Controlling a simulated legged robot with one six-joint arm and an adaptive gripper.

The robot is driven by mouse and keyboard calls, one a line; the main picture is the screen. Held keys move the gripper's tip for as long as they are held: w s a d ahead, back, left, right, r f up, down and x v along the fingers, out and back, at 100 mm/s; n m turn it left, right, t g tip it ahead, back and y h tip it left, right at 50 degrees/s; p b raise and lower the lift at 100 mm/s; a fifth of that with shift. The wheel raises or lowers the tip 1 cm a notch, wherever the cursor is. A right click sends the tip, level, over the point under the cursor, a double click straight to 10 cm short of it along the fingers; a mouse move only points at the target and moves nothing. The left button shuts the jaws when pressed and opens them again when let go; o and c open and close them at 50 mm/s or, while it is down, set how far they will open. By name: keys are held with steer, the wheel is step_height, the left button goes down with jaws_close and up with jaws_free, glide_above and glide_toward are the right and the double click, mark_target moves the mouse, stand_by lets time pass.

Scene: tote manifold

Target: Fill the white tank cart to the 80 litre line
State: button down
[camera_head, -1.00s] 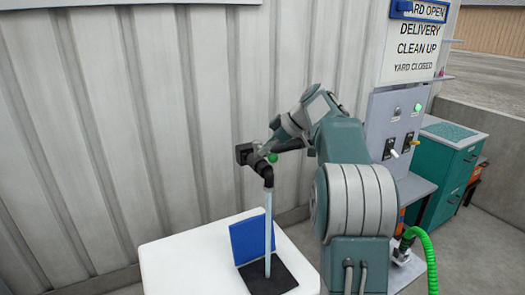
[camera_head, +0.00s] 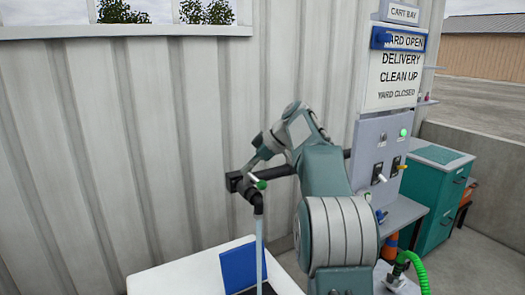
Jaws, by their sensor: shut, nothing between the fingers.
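The white tank cart (camera_head: 185,270) is at the bottom, cut off by the frame edge. Its blue lid (camera_head: 239,267) stands open beside a dark opening that shows only in part. A black spout (camera_head: 258,202) with a green-tipped handle (camera_head: 261,185) hangs over the cart. A pale blue stream of water (camera_head: 259,238) runs straight down from it to the opening. My gripper (camera_head: 247,180) is at the spout's valve, close to the handle, shut and empty; its fingertips are hard to make out against the black pipe. No 80 litre line or water level shows.
A grey panel (camera_head: 374,140) carries a lit green lamp (camera_head: 403,133) and levers. Above it, a blue frame surrounds "YARD OPEN" on the sign board (camera_head: 397,75). A teal cabinet (camera_head: 432,190) and a green hose (camera_head: 417,268) are at right. A corrugated wall stands close behind.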

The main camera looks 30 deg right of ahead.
steer(key=d+r, duration=0.4)
steer(key=shift+d+r, duration=0.25)
steer(key=shift+r, duration=0.15)
stand_by(0.6)
